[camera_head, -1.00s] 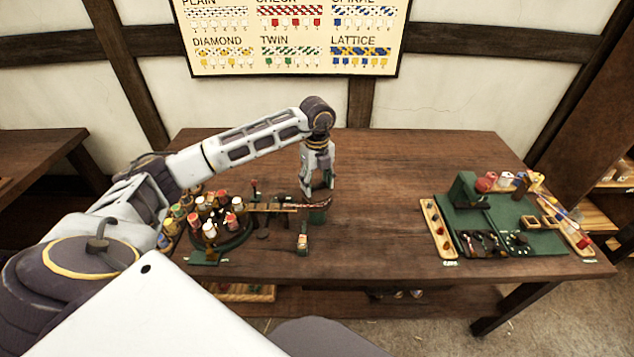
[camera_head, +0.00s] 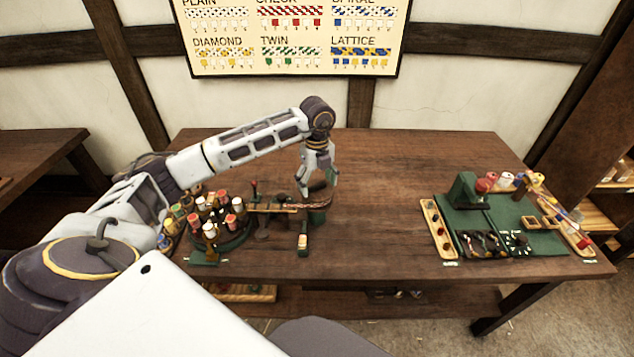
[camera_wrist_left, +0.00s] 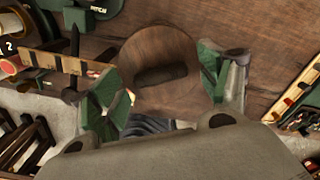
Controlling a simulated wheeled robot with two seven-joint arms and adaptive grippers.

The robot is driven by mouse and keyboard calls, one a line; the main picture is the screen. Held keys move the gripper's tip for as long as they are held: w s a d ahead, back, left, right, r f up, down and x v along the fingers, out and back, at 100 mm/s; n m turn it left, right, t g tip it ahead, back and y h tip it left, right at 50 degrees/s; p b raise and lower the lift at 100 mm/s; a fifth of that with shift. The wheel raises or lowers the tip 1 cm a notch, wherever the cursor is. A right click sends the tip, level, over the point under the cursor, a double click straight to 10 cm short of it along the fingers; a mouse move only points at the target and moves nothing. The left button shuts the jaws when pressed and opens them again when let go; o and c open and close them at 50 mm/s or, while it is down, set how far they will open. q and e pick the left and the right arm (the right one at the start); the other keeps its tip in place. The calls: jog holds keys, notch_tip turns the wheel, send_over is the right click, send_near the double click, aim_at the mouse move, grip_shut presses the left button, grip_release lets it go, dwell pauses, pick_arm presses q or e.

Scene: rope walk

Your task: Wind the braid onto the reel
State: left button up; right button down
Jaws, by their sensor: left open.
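My left gripper (camera_head: 317,190) is open, pointing down over the reel at the right end of the braiding stand. In the left wrist view its green-padded fingers (camera_wrist_left: 165,85) stand apart on either side of a round wooden disc (camera_wrist_left: 150,48), apparently the reel's top, with a dark bar across it. I cannot tell whether the fingers touch it. The reel's green lower part (camera_head: 317,216) shows below the gripper. The red-and-white braid (camera_head: 308,206) runs from the stand to the reel. Its far end is hidden. My right gripper is not in view.
Several bobbins (camera_head: 210,229) stand on the round braider at left. A green board (camera_head: 540,241) with tools and wooden trays (camera_head: 437,230) lies at right. The middle of the table (camera_head: 380,190) is clear.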

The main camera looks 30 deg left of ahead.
aim_at(317, 184)
pick_arm(q)
notch_tip(317, 184, up, 12)
dwell(0.8)
dwell(0.6)
